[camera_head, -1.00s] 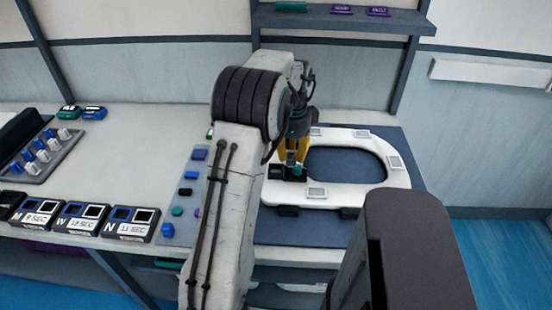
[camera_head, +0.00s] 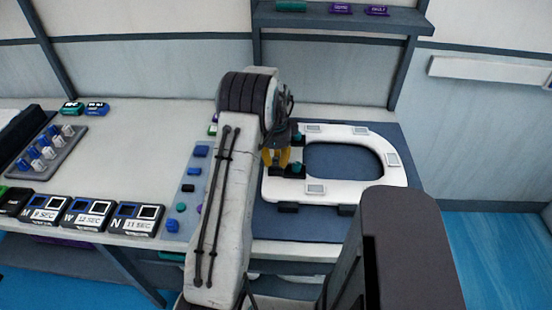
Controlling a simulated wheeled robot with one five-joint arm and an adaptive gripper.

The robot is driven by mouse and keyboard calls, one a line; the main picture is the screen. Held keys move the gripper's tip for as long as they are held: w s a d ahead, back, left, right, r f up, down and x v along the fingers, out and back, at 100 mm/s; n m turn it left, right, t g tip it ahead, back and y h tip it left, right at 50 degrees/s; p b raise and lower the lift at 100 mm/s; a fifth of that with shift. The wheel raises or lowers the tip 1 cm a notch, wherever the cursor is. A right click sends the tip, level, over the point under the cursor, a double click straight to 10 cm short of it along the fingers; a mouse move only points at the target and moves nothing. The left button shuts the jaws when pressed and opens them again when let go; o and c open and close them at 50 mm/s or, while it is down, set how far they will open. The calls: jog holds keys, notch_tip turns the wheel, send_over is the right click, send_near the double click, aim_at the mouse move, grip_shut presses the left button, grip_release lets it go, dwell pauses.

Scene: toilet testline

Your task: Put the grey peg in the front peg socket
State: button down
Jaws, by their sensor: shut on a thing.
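The white toilet seat (camera_head: 350,191) lies on a dark blue mat (camera_head: 317,224). At its left edge are two dark, teal-topped sockets: the front peg socket (camera_head: 294,171) nearer me and a rear one (camera_head: 298,139). My gripper (camera_head: 276,158), with yellow fingers, is low at the left edge of the seat, just left of these sockets. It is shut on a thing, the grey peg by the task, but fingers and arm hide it. I cannot tell whether the peg touches the front socket.
A strip with blue, black and teal buttons (camera_head: 188,187) lies left of my arm. Several timer boxes (camera_head: 133,217) line the front edge. A grey rack of blue and white switches (camera_head: 46,151) stands far left. A shelf (camera_head: 340,21) hangs behind.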

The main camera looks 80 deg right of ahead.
aim_at(275, 162)
jog(key=shift+f, duration=0.25)
jog(key=c, duration=1.1)
grip_release()
jog(key=shift+o, duration=0.2)
notch_tip(275, 162, up, 12)
jog(key=shift+a+r+b, duration=0.2)
jog(key=shift+a+b, duration=0.1)
jog(key=shift+b, duration=0.15)
